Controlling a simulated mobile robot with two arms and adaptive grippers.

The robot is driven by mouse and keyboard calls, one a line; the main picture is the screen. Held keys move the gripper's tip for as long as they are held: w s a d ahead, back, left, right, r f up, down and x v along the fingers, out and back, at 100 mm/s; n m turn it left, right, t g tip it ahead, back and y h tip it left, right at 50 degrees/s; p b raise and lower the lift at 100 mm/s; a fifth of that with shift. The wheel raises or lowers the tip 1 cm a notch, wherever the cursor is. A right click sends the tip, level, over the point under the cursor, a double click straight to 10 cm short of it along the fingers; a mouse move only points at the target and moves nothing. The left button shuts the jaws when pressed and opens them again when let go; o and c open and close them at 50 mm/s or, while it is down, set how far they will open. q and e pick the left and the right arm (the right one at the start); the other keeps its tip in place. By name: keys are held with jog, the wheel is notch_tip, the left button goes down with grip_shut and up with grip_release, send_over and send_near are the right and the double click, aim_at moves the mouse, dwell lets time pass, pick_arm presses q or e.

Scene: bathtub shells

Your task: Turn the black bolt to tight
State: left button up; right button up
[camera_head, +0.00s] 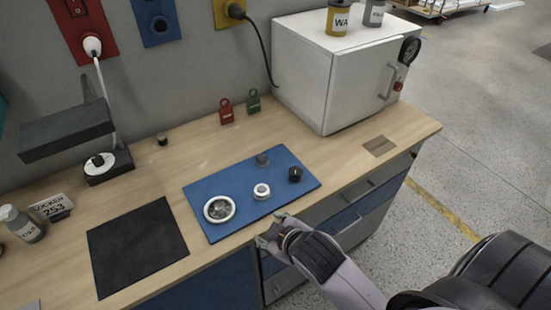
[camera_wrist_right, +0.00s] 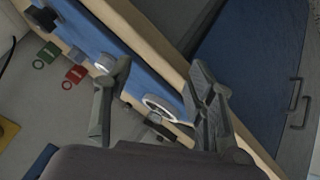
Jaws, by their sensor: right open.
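The black bolt (camera_head: 295,174) stands near the right end of the blue mat (camera_head: 240,212) on the wooden workbench. It also seems to show as a small dark shape at the upper left of the right wrist view (camera_wrist_right: 43,17). My right gripper (camera_head: 269,230) is just off the mat's front edge, in front and to the left of the bolt and apart from it. Its two fingers are spread and empty in the right wrist view (camera_wrist_right: 163,78). My left gripper is not in view.
On the mat are a white-rimmed round piece (camera_head: 219,209), a small white ring (camera_head: 261,191) and a grey knob (camera_head: 262,159). A white cabinet (camera_head: 310,75) stands behind at right. Red (camera_head: 226,112) and green (camera_head: 253,101) tags stand near the wall. A black pad (camera_head: 137,245) lies left.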

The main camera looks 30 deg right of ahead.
jog(key=w+a+r+n+t+y, duration=0.35)
jog(key=r+n, duration=0.25)
jog(key=r, duration=0.2)
jog(key=w+a+r+n+t+y, duration=0.2)
jog(key=w+a+r+n+t, duration=0.1)
jog(key=w+a+r+n, duration=0.3)
jog(key=w+a+r+n+t+y, duration=0.25)
jog(key=w+a+r+n, duration=0.2)
jog(key=r, duration=0.45)
jog(key=s+a+r+n+g+y, duration=0.3)
jog(key=a+n+g+y, duration=0.3)
jog(key=n, duration=0.9)
jog(key=s+a+r+n+g+y, duration=0.2)
jog(key=s+a+n+g+y, duration=0.4)
jog(key=n, duration=0.9)
jog(key=n+g+h, duration=0.6)
jog(key=n+h, duration=1.4)
send_over(296, 170)
notch_tip(296, 170, down, 9)
notch_tip(296, 170, down, 17)
jog(key=p, duration=0.4)
jog(key=shift+s+r, duration=0.1)
jog(key=shift+r, duration=0.1)
